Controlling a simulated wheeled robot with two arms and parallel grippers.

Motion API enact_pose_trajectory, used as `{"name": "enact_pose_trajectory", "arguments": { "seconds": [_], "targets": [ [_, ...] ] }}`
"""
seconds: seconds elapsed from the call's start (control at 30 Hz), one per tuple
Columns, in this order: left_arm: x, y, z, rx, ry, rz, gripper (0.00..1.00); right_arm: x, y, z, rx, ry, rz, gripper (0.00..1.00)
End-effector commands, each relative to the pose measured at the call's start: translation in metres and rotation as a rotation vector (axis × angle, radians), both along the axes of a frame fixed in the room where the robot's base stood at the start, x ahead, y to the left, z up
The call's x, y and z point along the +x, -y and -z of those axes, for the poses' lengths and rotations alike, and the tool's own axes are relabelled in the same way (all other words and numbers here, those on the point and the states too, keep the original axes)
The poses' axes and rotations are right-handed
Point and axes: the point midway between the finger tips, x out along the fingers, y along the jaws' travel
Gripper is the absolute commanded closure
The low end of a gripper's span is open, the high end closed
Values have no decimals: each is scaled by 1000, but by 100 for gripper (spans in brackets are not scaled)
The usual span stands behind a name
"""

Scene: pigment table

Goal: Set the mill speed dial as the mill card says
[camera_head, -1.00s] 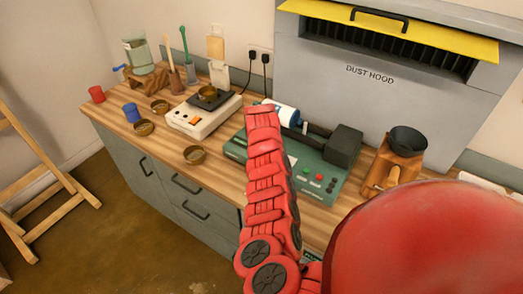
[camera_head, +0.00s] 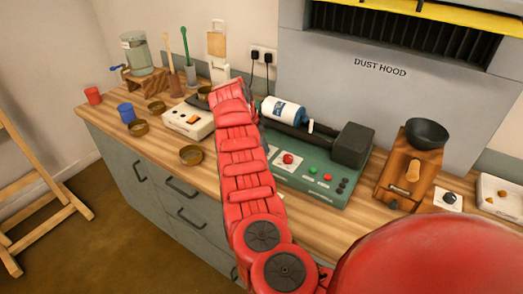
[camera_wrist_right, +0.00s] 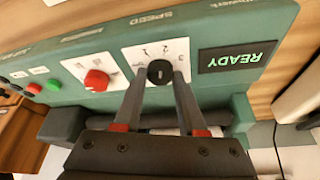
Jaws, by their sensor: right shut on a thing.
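The green mill (camera_head: 315,185) stands on the bench with a white and blue jar (camera_head: 287,112) on its rollers. The black speed dial (camera_wrist_right: 160,72) sits on a white plate with numbers beside the SPEED label, upside down in the wrist view. My right gripper (camera_wrist_right: 161,78) has one finger on each side of this dial, shut on it. The dial's pointer is too small to read. In the head view my right arm hides the gripper and dial. A red knob (camera_wrist_right: 96,80) on its own white plate is beside the dial. I cannot make out a mill card. My left gripper is not in view.
A lit READY display (camera_wrist_right: 237,57) is beside the dial. A white scale (camera_head: 187,120) and brass bowls (camera_head: 191,155) are left of the mill. A wooden stand with a dark bowl (camera_head: 426,133) is at its right. The dust hood (camera_head: 385,95) rises behind.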

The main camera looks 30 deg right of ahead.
Motion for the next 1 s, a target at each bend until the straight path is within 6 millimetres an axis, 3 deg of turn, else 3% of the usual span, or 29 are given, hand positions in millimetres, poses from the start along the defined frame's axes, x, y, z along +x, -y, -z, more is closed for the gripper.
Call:
{"name": "enact_pose_trajectory", "arguments": {
  "seconds": [0.23, 0.73, 0.77, 0.9, 1.0],
  "targets": [
    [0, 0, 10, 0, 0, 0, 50, 0, -1, 2, 4, -5, 70, 100],
    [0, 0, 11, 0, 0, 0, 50, 0, 0, 2, 3, -6, 88, 100],
    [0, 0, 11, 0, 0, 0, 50, 0, 0, 2, 3, -6, 88, 56],
    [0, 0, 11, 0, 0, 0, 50, 0, 0, 2, 3, -4, 87, 31],
    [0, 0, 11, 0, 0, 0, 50, 0, 0, 1, 2, -3, 87, 31]
  ]
}}
